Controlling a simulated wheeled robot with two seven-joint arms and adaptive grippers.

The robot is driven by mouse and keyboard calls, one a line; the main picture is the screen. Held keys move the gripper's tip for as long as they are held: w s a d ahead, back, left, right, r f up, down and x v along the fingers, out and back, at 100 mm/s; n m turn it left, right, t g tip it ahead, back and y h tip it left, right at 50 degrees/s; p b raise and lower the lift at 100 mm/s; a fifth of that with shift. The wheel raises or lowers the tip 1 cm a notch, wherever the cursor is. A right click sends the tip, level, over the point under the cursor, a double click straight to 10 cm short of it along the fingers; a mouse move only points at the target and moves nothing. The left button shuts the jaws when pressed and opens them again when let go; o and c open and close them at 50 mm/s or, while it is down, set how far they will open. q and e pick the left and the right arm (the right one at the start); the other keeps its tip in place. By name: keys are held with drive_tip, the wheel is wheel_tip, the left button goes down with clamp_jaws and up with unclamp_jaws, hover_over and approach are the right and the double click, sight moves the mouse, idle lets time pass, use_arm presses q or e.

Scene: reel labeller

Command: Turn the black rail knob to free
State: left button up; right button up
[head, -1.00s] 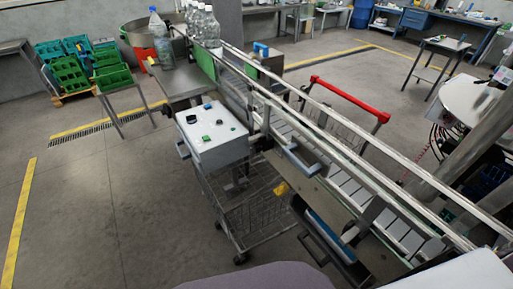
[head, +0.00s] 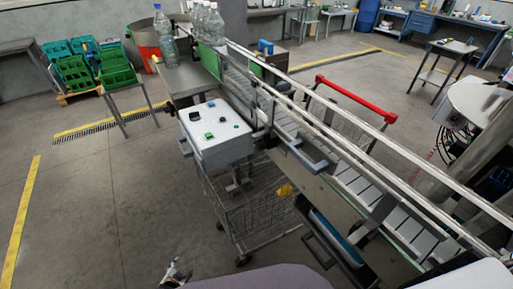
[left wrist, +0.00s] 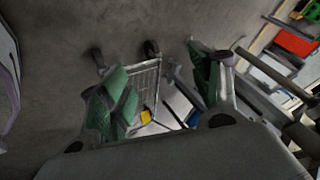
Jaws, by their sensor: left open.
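The conveyor's metal guide rails (head: 340,134) run diagonally from the bottles at the back to the lower right in the head view. Dark fittings (head: 264,140) sit along the near rail side behind the control box; they are too small for me to tell which is the black rail knob or how it is turned. My left gripper (head: 175,274) shows at the bottom edge of the head view, low over the floor and well apart from the rails. In the left wrist view its green-padded fingers (left wrist: 160,92) are spread with nothing held. My right gripper is out of view.
A white control box (head: 217,142) with small buttons stands beside the conveyor, above a wire cart (head: 250,212). Clear bottles (head: 207,25) stand at the conveyor's back end. Green crates (head: 115,73) are at the back left. The floor at left is free.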

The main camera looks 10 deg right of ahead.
use_arm(q)
drive_tip(key=w+d+r+m+t+h+b, duration=0.1)
drive_tip(key=w+d+r+m+t, duration=0.25)
drive_tip(key=w+r, duration=0.8)
drive_tip(key=w+d+r+m+t+h+b, duration=0.25)
drive_tip(key=w+d+r+m, duration=0.4)
drive_tip(key=r, duration=0.85)
drive_tip(key=d+r+m+t+h+b, duration=0.1)
drive_tip(key=d+r+m+h, duration=0.25)
drive_tip(key=r, duration=0.55)
drive_tip(key=d+r+m+t+h, duration=0.1)
drive_tip(key=d+r+m+h, duration=0.2)
drive_tip(key=r, duration=0.6)
drive_tip(key=d+r+m+t+h+b, duration=0.1)
drive_tip(key=d+r+m, duration=0.3)
drive_tip(key=r, duration=0.5)
drive_tip(key=s+d+m+g+h, duration=0.5)
drive_tip(key=m+g, duration=0.5)
drive_tip(key=m, duration=0.8)
drive_tip(key=shift+s+r+g, duration=0.2)
drive_tip(key=shift+s+g, duration=0.05)
drive_tip(key=shift+g, duration=0.15)
drive_tip(key=shift+d, duration=0.15)
